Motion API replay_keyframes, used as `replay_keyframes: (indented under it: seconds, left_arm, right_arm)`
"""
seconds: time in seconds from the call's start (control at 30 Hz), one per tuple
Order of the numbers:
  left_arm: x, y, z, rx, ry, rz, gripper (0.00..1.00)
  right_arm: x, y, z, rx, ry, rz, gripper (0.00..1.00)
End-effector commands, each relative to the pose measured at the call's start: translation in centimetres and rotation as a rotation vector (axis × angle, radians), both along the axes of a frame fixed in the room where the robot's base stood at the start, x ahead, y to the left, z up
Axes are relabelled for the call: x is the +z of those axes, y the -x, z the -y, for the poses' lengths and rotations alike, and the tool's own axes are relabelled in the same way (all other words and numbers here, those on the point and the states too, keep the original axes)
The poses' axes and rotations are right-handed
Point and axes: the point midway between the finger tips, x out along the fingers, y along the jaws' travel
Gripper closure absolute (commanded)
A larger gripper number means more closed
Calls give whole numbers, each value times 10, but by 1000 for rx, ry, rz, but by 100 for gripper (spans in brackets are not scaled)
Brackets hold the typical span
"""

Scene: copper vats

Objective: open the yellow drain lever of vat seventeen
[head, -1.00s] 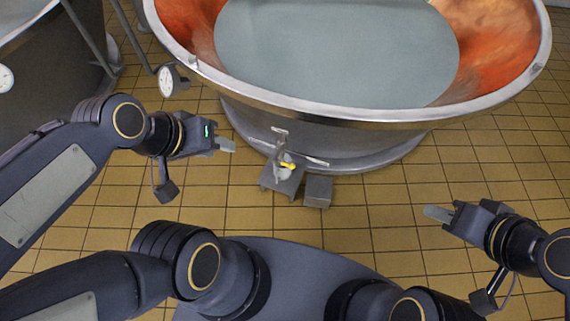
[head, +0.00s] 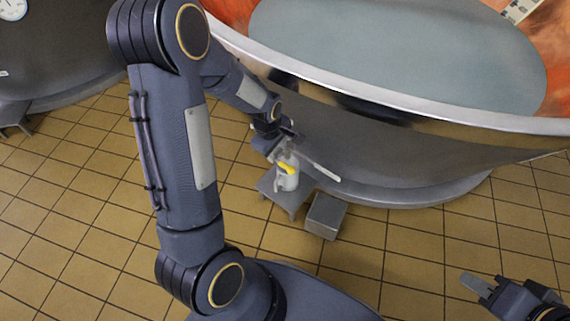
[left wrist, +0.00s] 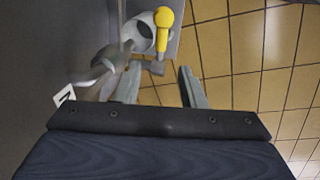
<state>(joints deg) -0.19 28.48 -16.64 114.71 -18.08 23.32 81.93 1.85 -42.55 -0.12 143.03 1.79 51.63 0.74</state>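The yellow lever (head: 288,168) sits low at the front of the large copper vat (head: 400,150), by a pale jug-like container (head: 288,182).
A small grey stool (head: 268,186) stands under the pale container, with a grey box (head: 325,215) beside it. A metal bar (head: 322,172) juts from the vat near the lever. A small white tag (left wrist: 64,95) is on the vat. The tiled floor (head: 80,190) is clear at left.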

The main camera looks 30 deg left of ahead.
Motion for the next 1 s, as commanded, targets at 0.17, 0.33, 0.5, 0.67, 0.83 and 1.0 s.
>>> replay_keyframes:
  seconds: [0.17,0.33,0.5,0.67,0.83,1.0]
  left_arm:
    - [-30,-4,1,0,1,-3,63]
    - [-55,-9,2,-1,1,-2,63]
    - [-68,-13,2,-1,2,-1,63]
    - [-69,-13,2,-1,2,-1,63]
    - [-69,-13,2,-2,1,-1,66]
    - [-69,-13,2,-2,1,-1,88]
  right_arm:
    - [-15,0,0,0,0,0,68]
    - [-26,0,0,0,0,0,68]
    - [-30,0,0,0,0,0,68]
    - [-30,0,0,0,0,0,68]
    - [-30,0,0,0,0,0,68]
    - [-30,0,0,0,0,0,68]
